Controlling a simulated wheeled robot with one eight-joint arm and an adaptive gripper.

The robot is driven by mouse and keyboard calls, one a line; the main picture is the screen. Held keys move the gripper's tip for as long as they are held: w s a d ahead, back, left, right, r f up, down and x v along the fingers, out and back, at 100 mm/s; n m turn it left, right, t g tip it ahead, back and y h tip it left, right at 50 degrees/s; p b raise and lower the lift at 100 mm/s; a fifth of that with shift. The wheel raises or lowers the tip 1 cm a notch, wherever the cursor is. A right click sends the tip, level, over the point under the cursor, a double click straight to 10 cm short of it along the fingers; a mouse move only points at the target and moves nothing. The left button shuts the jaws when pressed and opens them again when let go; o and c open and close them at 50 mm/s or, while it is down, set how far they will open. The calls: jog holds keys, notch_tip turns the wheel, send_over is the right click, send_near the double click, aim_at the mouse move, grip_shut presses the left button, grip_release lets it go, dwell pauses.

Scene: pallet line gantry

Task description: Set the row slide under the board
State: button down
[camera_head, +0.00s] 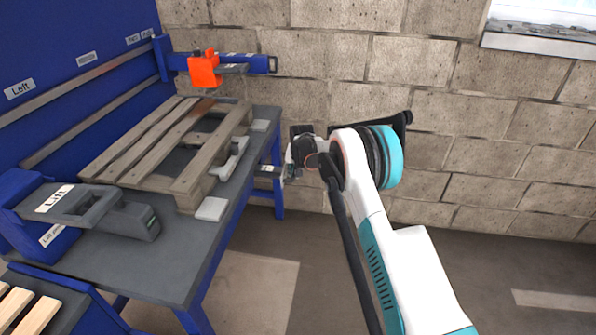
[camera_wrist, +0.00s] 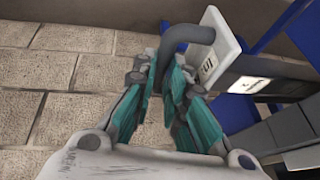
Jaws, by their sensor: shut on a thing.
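My gripper (camera_head: 297,158) is beyond the right edge of the blue workbench, low beside it. In the wrist view its teal fingers (camera_wrist: 172,85) are closed around a dark grey curved handle (camera_wrist: 188,36). The handle joins a white plate (camera_wrist: 226,48) with dark lettering that I cannot read for sure. A grey bar with a white label (camera_wrist: 249,84) lies beside the plate; I cannot tell for certain that this is the row slide. The wooden pallet (camera_head: 160,142) with several boards lies on the bench. An orange tool head (camera_head: 204,69) hangs over its far end.
The blue gantry beam (camera_head: 258,64) crosses behind the pallet. A grey device with a "Lift" label (camera_head: 55,198) sits at the bench's left front. Pale pads (camera_head: 211,209) lie along the bench's right edge. A block wall (camera_head: 440,110) closes the back; the floor at right is open.

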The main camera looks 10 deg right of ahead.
jog(key=c, duration=1.9)
grip_release()
jog(key=shift+r, duration=0.1)
jog(key=v, duration=1.2)
